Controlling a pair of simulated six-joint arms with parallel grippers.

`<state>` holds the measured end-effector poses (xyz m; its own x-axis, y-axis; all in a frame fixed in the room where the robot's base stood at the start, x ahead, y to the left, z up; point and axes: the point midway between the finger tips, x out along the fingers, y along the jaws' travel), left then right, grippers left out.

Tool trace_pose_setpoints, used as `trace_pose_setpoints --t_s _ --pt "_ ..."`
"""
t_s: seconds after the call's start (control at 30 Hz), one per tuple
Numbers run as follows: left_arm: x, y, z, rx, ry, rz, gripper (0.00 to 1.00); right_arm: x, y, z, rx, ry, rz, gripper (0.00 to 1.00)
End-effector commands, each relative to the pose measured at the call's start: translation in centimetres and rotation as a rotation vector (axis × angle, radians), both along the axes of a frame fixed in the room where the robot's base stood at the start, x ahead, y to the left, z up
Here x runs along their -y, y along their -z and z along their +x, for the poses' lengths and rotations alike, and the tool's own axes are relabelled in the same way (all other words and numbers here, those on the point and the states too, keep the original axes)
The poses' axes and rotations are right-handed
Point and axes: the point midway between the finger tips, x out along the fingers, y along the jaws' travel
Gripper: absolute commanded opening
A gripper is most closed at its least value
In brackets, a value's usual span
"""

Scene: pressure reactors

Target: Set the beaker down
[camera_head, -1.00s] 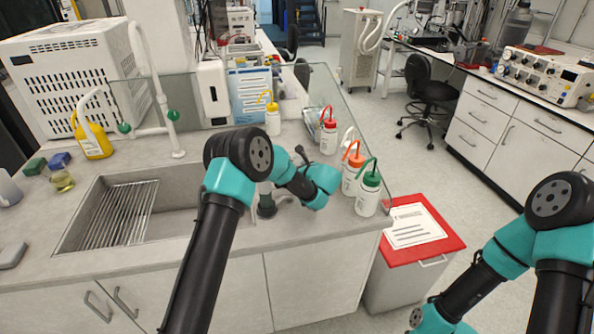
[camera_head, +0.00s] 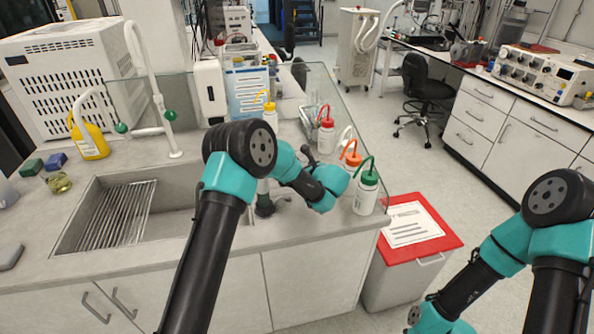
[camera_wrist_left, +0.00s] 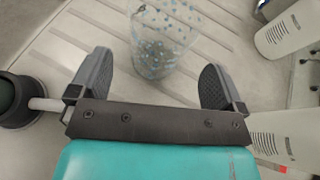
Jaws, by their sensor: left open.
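The beaker (camera_wrist_left: 165,42) is clear glass with pale blue spots. In the left wrist view it stands on the grooved grey worktop, just beyond my left gripper (camera_wrist_left: 157,82). The two dark fingers are spread apart, one to each side of the beaker's near end, with visible gaps between them and the glass. In the head view my left gripper (camera_head: 308,154) is mostly hidden behind my own wrist, and I cannot clearly make out the beaker there. My right gripper is outside the frames.
Wash bottles with green (camera_head: 366,193), orange (camera_head: 350,158) and red (camera_head: 326,137) tops stand close on the right. The sink (camera_head: 165,205) lies to the left, with a dark tap base (camera_head: 264,206) beside it. A glass screen (camera_head: 335,110) edges the worktop.

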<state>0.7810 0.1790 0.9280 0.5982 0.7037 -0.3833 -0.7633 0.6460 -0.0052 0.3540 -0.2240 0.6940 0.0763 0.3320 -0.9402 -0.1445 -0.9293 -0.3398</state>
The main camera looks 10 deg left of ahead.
Motion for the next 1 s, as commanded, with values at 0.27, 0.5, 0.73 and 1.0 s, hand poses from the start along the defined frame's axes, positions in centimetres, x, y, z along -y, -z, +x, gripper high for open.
trace_pose_setpoints --t_s 0.27,0.5,0.73,1.0 --pt "0.5 -0.2 -0.5 0.0 -0.001 0.0 0.96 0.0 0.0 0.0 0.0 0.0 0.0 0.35" --pt "0.5 -0.2 -0.5 0.0 -0.001 0.0 0.96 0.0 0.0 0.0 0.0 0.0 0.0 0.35" --pt "0.5 -0.3 -0.5 0.0 0.0 -0.001 0.96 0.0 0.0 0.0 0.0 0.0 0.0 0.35" --pt "1.4 -2.5 -1.2 0.007 -0.011 -0.117 0.96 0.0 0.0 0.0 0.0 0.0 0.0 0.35"
